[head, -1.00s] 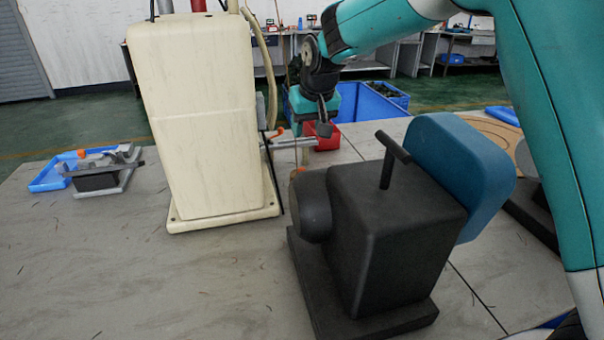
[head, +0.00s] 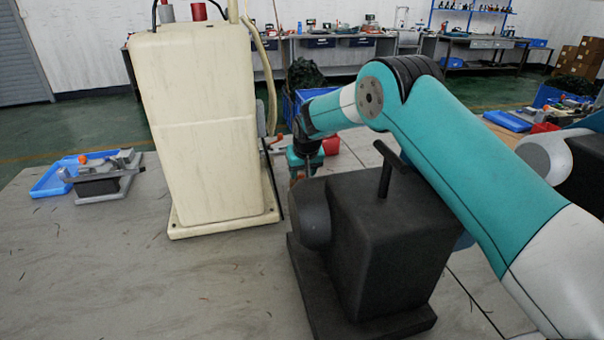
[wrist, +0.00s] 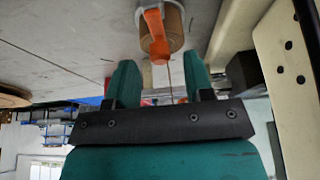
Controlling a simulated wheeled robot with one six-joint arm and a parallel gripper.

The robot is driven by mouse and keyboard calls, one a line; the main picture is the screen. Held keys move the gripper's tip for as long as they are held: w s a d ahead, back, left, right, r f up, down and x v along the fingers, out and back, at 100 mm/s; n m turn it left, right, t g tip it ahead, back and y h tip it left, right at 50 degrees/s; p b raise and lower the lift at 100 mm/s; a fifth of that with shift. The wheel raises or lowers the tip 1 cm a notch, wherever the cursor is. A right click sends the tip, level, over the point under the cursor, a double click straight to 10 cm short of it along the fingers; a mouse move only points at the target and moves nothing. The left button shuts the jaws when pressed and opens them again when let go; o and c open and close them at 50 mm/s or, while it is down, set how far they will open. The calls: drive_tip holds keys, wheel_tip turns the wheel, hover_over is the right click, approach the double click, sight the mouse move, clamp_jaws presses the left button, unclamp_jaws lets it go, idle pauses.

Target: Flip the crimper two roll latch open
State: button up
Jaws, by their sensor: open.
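The roll latch, an orange lever (wrist: 156,36), shows in the wrist view against a brown roll (wrist: 174,24) on a pale mount. My gripper (wrist: 160,72) is open, with its two teal fingers apart and nothing held between them. The lever's end points toward the gap between the fingertips; I cannot tell whether they touch. In the head view my gripper (head: 303,160) is low behind the black machine, right of the cream machine (head: 190,120). There the roll and latch are mostly hidden.
A black machine (head: 380,240) with an upright T-handle stands in front of my gripper. A blue tray (head: 52,178) and a grey fixture (head: 105,178) are at the left. The front left table is clear.

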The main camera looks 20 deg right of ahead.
drive_tip(key=shift+x, duration=1.3)
clamp_jaws()
drive_tip(key=shift+m, duration=0.4)
drive_tip(key=m+h+b, duration=0.1)
drive_tip(key=m, duration=0.1)
drive_tip(key=d+m+h+b, duration=0.1)
drive_tip(key=m, duration=0.1)
drive_tip(key=shift+s+f+m+b, duration=0.1)
drive_tip(key=shift+m+b, duration=0.2)
drive_tip(key=m, duration=0.1)
drive_tip(key=m+g+h, duration=0.1)
drive_tip(key=m, duration=0.3)
drive_tip(key=shift+s+d+g+h, duration=0.3)
drive_tip(key=shift+s+d, duration=0.05)
drive_tip(key=shift+d, duration=0.05)
drive_tip(key=shift+m, duration=0.3)
